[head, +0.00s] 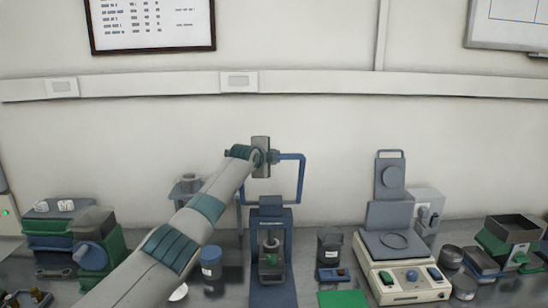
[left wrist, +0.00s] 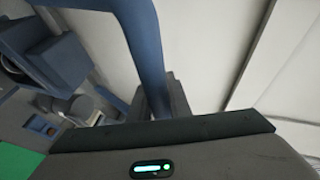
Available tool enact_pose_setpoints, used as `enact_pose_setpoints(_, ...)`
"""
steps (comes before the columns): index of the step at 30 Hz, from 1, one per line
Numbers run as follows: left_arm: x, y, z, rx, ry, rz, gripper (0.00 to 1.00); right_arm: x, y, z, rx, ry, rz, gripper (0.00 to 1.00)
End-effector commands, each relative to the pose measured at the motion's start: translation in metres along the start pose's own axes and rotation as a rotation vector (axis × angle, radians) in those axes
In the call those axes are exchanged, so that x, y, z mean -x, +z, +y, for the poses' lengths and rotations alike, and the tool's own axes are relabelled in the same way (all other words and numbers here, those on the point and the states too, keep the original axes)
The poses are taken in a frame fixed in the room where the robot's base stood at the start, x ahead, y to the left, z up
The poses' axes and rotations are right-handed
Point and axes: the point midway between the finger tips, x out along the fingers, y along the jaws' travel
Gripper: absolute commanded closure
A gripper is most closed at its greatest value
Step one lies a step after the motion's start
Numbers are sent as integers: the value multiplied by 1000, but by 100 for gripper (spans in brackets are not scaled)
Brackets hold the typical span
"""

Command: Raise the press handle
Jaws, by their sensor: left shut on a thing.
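The press (head: 285,232) is a blue upright frame on the bench, with a small dark cylinder on its base. Its blue bar handle (head: 302,180) stands up above the frame, with a right side post and a top crossbar. My left gripper (head: 262,157) is shut on the crossbar at the top and hides part of it. In the left wrist view the blue handle bar (left wrist: 147,50) runs down toward the dark gripper body, and the fingertips are mostly hidden. My right gripper is in neither view.
A flat hot-plate-like device (head: 400,275) with an upright grey lid stands to the right. Blue and dark jars (head: 211,264) stand left of the press, and a dark canister (head: 330,245) stands right. The wall behind the handle is clear below a white rail (head: 330,83).

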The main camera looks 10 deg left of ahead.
Motion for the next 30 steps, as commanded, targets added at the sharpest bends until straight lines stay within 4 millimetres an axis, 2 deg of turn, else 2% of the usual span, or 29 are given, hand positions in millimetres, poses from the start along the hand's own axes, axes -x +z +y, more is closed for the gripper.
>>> enact_pose_setpoints(1,-3,3,12,0,19,-5,100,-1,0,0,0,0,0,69)
enact_pose_setpoints(19,-3,3,13,0,20,-6,100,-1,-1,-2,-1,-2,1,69)
enact_pose_setpoints(20,-3,3,13,0,20,-6,81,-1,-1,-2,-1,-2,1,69)
enact_pose_setpoints(22,-3,3,13,0,19,-5,64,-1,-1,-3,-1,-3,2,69)
enact_pose_setpoints(30,-2,1,7,0,11,-3,64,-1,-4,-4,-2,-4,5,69)
